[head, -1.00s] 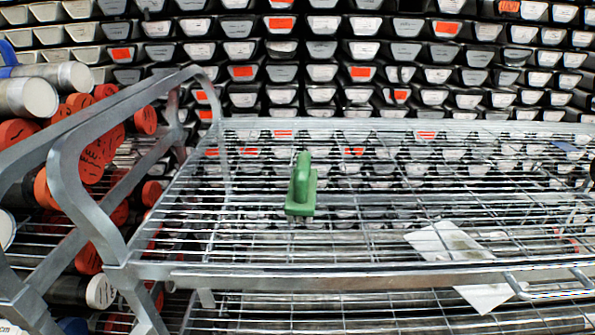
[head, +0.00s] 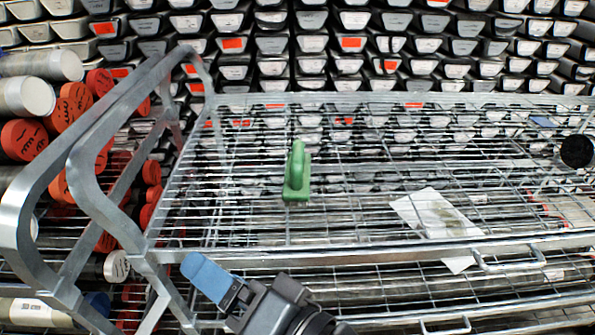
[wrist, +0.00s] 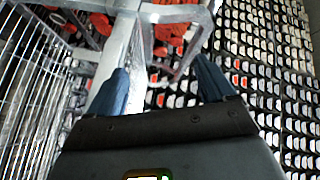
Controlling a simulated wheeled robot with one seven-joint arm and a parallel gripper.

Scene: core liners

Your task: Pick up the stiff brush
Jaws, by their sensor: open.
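The stiff brush (head: 297,175) is green, with an upright handle on a flat block. It rests on the wire shelf (head: 370,240) of a metal rack, left of the middle in the head view. My gripper (head: 215,280) shows at the bottom of the head view, in front of the shelf's front rail and apart from the brush. In the wrist view my gripper (wrist: 160,88) has its two blue fingers spread with nothing between them. The brush is not seen in the wrist view.
A bent metal end frame (head: 85,165) stands left of the shelf. Tubes with red and white caps (head: 24,140) lie beyond it. A paper sheet (head: 428,212) lies right on the shelf, and a round black thing (head: 577,151) is at its right edge. Stacked trays fill the back.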

